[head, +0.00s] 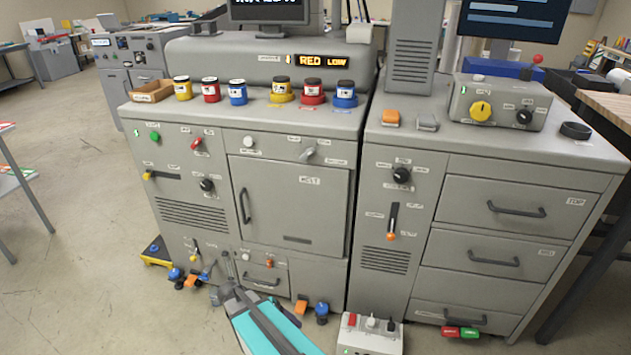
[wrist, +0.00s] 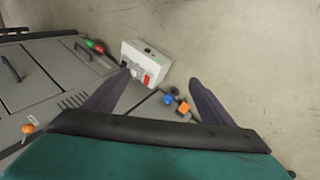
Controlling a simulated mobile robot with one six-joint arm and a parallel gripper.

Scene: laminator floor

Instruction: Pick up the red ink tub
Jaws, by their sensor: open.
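A red ink tub (head: 210,90) with a dark lid and a white label stands on top of the grey machine, between a yellow tub (head: 183,88) and a blue tub (head: 237,92). A second red tub (head: 312,92) stands farther right on a red base, between another yellow tub (head: 282,90) and another blue tub (head: 345,94). My gripper (head: 229,268) is low in front of the machine, well below the tubs. In the wrist view my gripper (wrist: 160,88) is open, with nothing between its fingers. No tub shows in that view.
The machine's display (head: 322,61) reads RED LOW. A cardboard tray (head: 152,92) sits left of the tubs. A power box (head: 370,333) stands on the floor right of my arm; it also shows in the wrist view (wrist: 142,58). Floor to the left is mostly clear.

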